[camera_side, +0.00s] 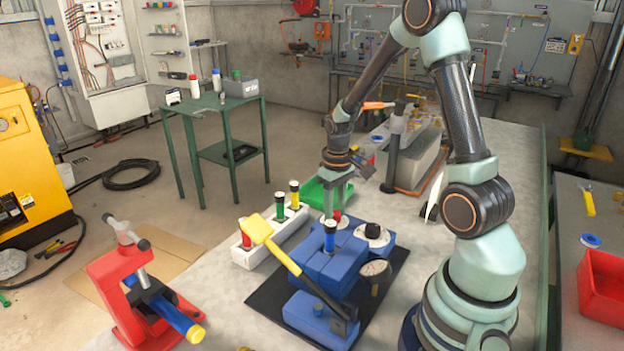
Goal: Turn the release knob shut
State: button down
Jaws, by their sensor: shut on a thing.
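A blue block-shaped unit (335,272) stands on a black mat (272,300) on the bench. A small red knob (338,216) sits at its back, partly hidden by my fingers. My gripper (336,212) points down from above and is shut on the red knob. A black knob on a white disc (373,231) is on top of the unit to the right. I cannot tell from markings which knob is the release knob.
A blue-and-black upright cylinder (330,236) stands just in front of my gripper. A yellow-ended lever (262,231) slants up to the left. A round gauge (375,268) is on the right. A white rack (262,250) with coloured cylinders and a green tray (318,194) are close behind.

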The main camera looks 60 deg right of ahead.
jog(key=shift+a, duration=0.1)
jog(key=m, duration=0.8)
jog(key=shift+m, duration=0.3)
jog(key=m, duration=0.4)
jog(key=shift+m+g, duration=0.3)
jog(key=m, duration=0.4)
jog(key=shift+m, duration=0.3)
jog(key=c, duration=0.5)
grip_release()
